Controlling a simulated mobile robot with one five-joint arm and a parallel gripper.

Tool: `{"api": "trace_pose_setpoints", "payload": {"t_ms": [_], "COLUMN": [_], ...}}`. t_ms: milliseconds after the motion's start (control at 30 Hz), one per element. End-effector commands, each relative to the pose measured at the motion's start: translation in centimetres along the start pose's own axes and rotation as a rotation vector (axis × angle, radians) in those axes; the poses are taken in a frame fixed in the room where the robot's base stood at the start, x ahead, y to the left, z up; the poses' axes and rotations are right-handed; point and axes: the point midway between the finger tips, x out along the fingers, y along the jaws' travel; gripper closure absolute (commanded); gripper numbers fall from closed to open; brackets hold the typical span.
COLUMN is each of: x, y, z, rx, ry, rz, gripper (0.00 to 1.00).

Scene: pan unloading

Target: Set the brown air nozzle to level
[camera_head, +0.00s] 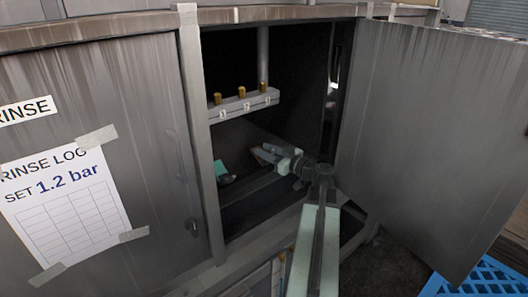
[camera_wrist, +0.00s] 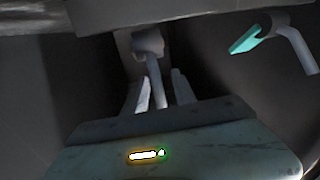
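My gripper (camera_head: 262,154) is inside the open cabinet, pointing left, and its fingers stand apart. In the wrist view, my gripper (camera_wrist: 160,82) has a grey stem with a rounded head (camera_wrist: 148,42) lined up between its two fingers. I cannot tell whether the fingers touch the stem. A teal flat piece (camera_wrist: 245,40) on a bent grey pipe (camera_wrist: 297,48) is at the upper right of the wrist view, apart from the fingers. A teal piece (camera_head: 220,168) also shows low in the cabinet, left of my gripper.
Several small brass-coloured pegs (camera_head: 241,91) stand on a pale numbered bar (camera_head: 243,106) above my gripper. The open cabinet door (camera_head: 430,130) is at the right. The closed panel (camera_head: 120,80) with a rinse log sheet (camera_head: 70,205) is at the left. A blue crate (camera_head: 490,278) is at lower right.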

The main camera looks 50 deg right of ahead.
Motion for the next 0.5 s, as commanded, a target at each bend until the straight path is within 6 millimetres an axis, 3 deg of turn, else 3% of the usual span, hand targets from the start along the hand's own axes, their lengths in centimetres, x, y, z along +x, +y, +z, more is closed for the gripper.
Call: {"api": "trace_pose_setpoints", "payload": {"t_ms": [167,300,500], "x": [0.03,0.04,0.06], "y": [-0.04,-0.06,-0.08], "z": [0.0,0.0,-0.01], "rx": [0.0,0.0,0.0], "ry": [0.0,0.0,0.0], "rz": [0.0,-0.001,-0.001], "gripper": [0.68,1.0,1.0]}}
